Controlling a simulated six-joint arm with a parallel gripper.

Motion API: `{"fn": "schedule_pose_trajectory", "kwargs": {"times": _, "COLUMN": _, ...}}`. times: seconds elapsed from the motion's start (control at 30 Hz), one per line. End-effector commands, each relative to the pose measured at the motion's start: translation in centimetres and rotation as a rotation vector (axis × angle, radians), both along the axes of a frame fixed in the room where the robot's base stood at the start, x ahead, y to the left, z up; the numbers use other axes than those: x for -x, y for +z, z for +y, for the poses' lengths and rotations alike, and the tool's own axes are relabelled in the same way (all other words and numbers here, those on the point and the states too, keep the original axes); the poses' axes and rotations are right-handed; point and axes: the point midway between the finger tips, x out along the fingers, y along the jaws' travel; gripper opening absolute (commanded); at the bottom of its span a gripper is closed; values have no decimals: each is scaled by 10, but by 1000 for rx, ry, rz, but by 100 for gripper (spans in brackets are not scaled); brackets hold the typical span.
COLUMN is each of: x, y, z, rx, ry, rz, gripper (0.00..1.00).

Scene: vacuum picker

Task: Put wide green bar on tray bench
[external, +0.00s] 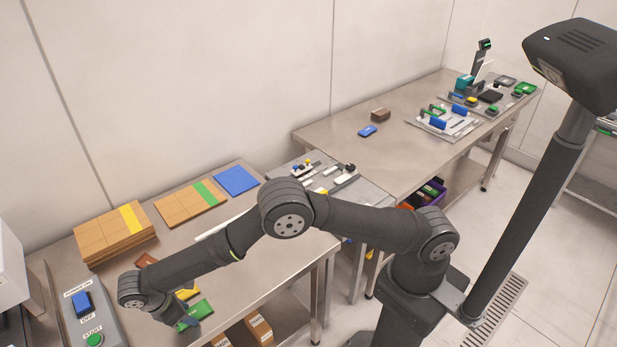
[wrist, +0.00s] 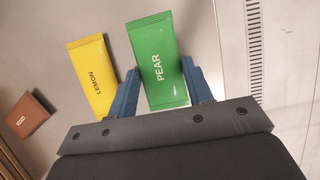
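The wide green bar, labelled PEAR (wrist: 158,62), lies between the two blue fingers of my gripper (wrist: 160,88) in the wrist view. My gripper looks open around the bar. The bench with trays (external: 343,133) stands at the back right, holding a light tray of blue and green parts (external: 462,133).
A yellow LEMON bar (wrist: 91,76) lies just left of the green one, and a brown bar (wrist: 27,115) farther left. Wooden boards (external: 105,228) and a blue mat (external: 236,180) lie behind. A blue item (external: 367,131) and brown block (external: 380,115) sit on the tray bench.

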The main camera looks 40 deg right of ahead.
Motion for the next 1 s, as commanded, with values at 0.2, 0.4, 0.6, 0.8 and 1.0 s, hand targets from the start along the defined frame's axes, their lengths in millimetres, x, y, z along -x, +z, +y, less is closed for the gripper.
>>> {"fn": "schedule_pose_trajectory", "kwargs": {"times": 0.2, "x": 0, "y": 0, "z": 0, "rx": 0, "ry": 0, "rz": 0, "gripper": 66}}
{"fn": "schedule_pose_trajectory", "kwargs": {"times": 0.4, "x": 0, "y": 2, "z": 0, "rx": -1, "ry": 0, "rz": 0, "gripper": 66}}
{"fn": "schedule_pose_trajectory", "kwargs": {"times": 0.6, "x": 0, "y": 26, "z": 10, "rx": -3, "ry": 1, "rz": -2, "gripper": 66}}
{"fn": "schedule_pose_trajectory", "kwargs": {"times": 0.8, "x": 0, "y": 68, "z": 28, "rx": -4, "ry": 1, "rz": -3, "gripper": 66}}
{"fn": "schedule_pose_trajectory", "kwargs": {"times": 1.0, "x": 0, "y": 98, "z": 40, "rx": -1, "ry": -1, "rz": -1, "gripper": 66}}
